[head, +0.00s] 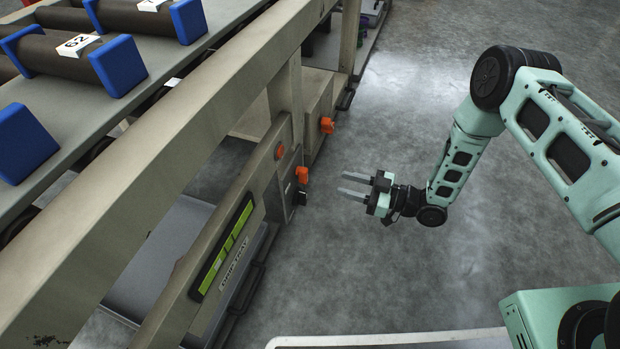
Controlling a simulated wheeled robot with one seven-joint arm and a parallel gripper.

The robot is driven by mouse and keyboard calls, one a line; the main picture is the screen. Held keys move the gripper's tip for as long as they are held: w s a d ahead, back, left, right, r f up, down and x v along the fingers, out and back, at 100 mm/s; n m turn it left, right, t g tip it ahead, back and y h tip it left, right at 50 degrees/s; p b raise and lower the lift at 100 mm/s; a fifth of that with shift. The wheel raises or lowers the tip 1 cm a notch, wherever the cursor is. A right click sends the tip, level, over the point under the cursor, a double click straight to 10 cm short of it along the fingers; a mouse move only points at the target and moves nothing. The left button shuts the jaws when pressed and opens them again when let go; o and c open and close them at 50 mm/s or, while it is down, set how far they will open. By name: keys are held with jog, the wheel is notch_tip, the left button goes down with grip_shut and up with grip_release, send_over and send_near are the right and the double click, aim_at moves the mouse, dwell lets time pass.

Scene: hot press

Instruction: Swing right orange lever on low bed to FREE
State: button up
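Two orange levers show on the side of the beige low bed frame (225,185). The nearer orange lever (302,174) sticks out from a grey plate (286,188) with small markings too small to read. The farther orange lever (327,125) sits on a beige box farther along the frame. I cannot tell which one is the task's right lever, nor its setting. My gripper (341,183) is open and empty, pointing left toward the nearer lever. Its fingertips are a short way to the right of that lever, apparently not touching it.
A round orange-red button (279,151) sits above the grey plate. A green gauge strip (225,247), a drip tray label (233,262) and dark handles line the near side. Rollers with blue end blocks (118,66) lie on the upper bed. Grey floor right of the frame is clear.

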aim_at(307, 173)
jog(key=b+x, duration=0.4)
jog(key=x, duration=0.5)
jog(key=shift+w+a+f, duration=0.1)
jog(key=shift+a+f, duration=0.1)
jog(key=shift+a, duration=0.1)
jog(key=shift+w+a+r+b, duration=0.2)
jog(key=shift+a+b, duration=0.2)
jog(key=shift+a, duration=0.2)
jog(key=c, duration=0.9)
